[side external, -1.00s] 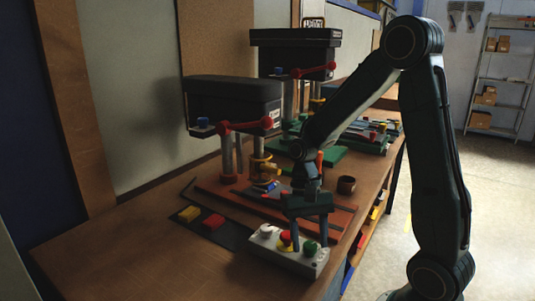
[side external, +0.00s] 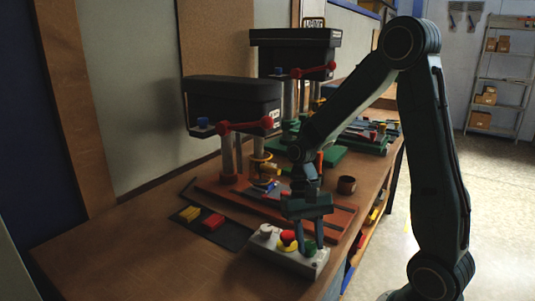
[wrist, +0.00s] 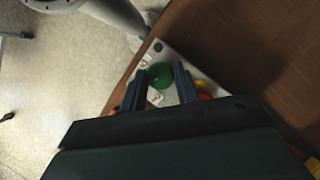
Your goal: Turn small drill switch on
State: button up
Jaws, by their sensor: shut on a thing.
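A grey control box (side external: 288,262) sits at the front right edge of the workbench. On its top are a green knob (side external: 309,247), a red button on a yellow ring (side external: 287,238) and a white knob (side external: 266,230). My gripper (side external: 310,240) points down over the box with its fingers on either side of the green knob, shut on it. In the wrist view the green knob (wrist: 160,75) lies between the two fingertips (wrist: 159,82). The small drill (side external: 232,105) stands behind the box, with a black head and red handles. The knob's exact turn angle cannot be told.
A larger drill (side external: 295,52) stands farther back. A dark mat (side external: 222,236) with yellow and red blocks lies left of the box. The bench's front left is clear.

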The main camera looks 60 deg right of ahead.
jog(key=n+h, duration=0.1)
jog(key=n, duration=0.2)
jog(key=n+h, duration=0.1)
jog(key=n, duration=0.1)
jog(key=shift+w+a+n+g, duration=0.15)
jog(key=shift+n+g, duration=0.25)
jog(key=n+h, duration=0.2)
jog(key=n, duration=0.3)
jog(key=shift+a+n, duration=0.15)
jog(key=shift+n, duration=0.15)
jog(key=o, duration=0.9)
jog(key=shift+o, duration=0.2)
jog(key=shift+r, duration=0.15)
jog(key=v, duration=1.3)
jog(key=shift+w+r, duration=0.15)
jog(key=shift+r, duration=0.05)
jog(key=shift+a, duration=0.15)
